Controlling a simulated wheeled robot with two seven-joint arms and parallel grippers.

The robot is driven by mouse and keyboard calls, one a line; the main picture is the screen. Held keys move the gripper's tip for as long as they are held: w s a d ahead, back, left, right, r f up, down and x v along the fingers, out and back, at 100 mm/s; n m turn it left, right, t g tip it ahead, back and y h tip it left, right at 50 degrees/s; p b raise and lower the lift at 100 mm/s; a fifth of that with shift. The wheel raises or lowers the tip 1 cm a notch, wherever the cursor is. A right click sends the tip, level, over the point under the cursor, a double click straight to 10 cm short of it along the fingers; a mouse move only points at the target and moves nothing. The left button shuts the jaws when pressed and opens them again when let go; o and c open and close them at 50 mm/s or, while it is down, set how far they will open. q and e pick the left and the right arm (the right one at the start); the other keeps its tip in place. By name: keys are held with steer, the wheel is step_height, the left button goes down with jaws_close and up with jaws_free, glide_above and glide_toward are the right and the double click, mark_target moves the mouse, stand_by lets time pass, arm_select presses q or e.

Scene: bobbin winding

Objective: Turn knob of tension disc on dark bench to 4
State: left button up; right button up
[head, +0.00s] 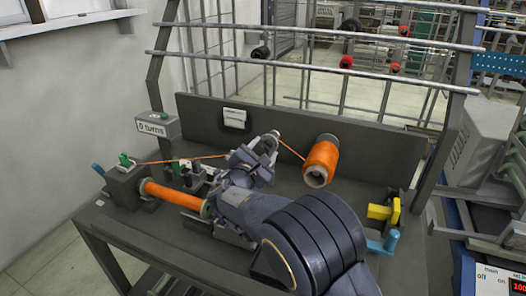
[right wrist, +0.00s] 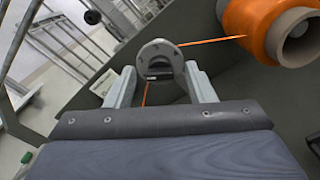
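The tension disc (right wrist: 160,57) is a round grey metal piece with an orange thread at it. In the right wrist view it sits between the fingertips of my right gripper (right wrist: 160,72), with one finger on either side. I cannot tell whether the fingers touch it. In the head view my right gripper (head: 264,149) is at the disc in front of the back board; the arm hides much of that spot. The knob's scale and pointer cannot be read. My left gripper is not in view.
The dark bench (head: 300,187) carries an orange thread cone (head: 321,162) right of the gripper, an orange bobbin (head: 172,193) at left, and a yellow-handled part (head: 383,212) at right. A sign (head: 153,128) reads "0 turns". A white card (head: 235,115) is on the back board.

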steer(key=v, duration=0.7)
steer(key=shift+s+b, duration=0.3)
steer(key=shift+s, duration=0.1)
steer(key=shift+a, duration=0.15)
